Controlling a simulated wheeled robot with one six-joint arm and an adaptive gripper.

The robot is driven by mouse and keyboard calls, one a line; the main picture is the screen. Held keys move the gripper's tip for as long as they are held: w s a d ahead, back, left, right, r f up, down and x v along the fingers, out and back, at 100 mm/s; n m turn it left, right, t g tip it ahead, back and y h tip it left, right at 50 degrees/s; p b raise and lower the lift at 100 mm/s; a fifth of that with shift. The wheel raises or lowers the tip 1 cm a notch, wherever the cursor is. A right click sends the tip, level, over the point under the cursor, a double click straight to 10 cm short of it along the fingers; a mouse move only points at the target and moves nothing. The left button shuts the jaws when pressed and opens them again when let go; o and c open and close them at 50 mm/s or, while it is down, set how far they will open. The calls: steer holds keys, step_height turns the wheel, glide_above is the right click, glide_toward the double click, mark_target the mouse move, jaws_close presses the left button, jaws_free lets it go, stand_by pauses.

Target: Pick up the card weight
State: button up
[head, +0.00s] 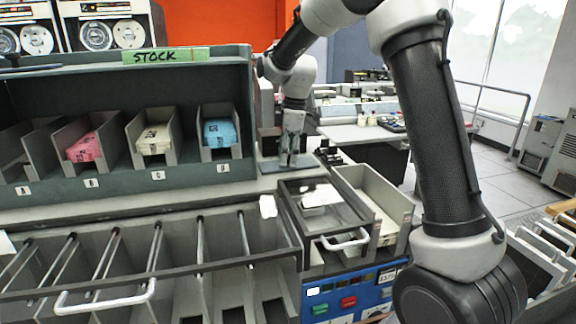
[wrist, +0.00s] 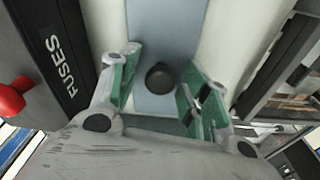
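What looks like the card weight is a flat blue-grey plate (wrist: 152,98) with a dark round knob (wrist: 161,78), in the wrist view. The knob sits between my gripper's green-padded fingers (wrist: 158,88), with gaps showing on both sides. My gripper is open. In the head view, my gripper (head: 290,158) points down over the pale counter, right of the stock rack, just above a thin grey plate (head: 304,163). I cannot tell from these views how far the fingertips reach down beside the knob.
The stock rack (head: 90,195) holds pink, cream and blue card packs in bins. A slotted tray with bars (head: 150,225) and a clear-lidded hopper (head: 325,210) stand in front. In the wrist view, a dark "FUSES" panel (wrist: 62,60) and red knob (wrist: 12,98) lie left.

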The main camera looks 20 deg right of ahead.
jaws_close()
steer(key=shift+r, duration=0.1)
